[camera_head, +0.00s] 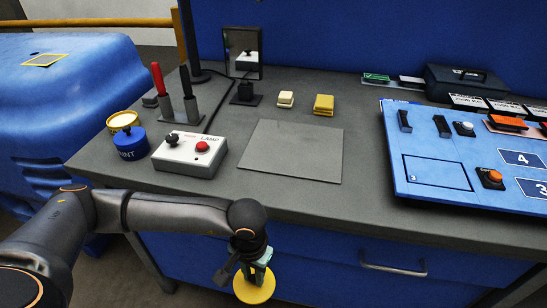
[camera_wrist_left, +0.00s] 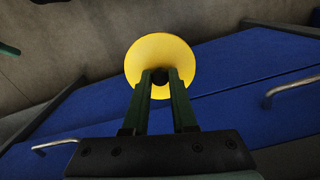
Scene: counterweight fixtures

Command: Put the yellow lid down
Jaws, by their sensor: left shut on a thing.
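The yellow lid (camera_head: 254,288) is a round disc with a dark knob at its middle. It hangs in front of the counter, below the worktop's front edge. My left gripper (camera_head: 256,270) is shut on its knob; in the left wrist view the gripper (camera_wrist_left: 160,78) has its two green fingers around the knob, with the yellow lid (camera_wrist_left: 160,50) spread out beyond them. Nothing is seen supporting the lid from below. A yellow tin (camera_head: 123,121) stands at the worktop's left edge, behind a blue paint tin (camera_head: 131,143). My right gripper is not seen.
A grey flat plate (camera_head: 291,150) lies bare on the worktop (camera_head: 310,205). Left of it is the lamp switch box (camera_head: 190,155); right is a blue panel (camera_head: 465,160) with switches. A drawer handle (camera_head: 393,269) sticks out in front.

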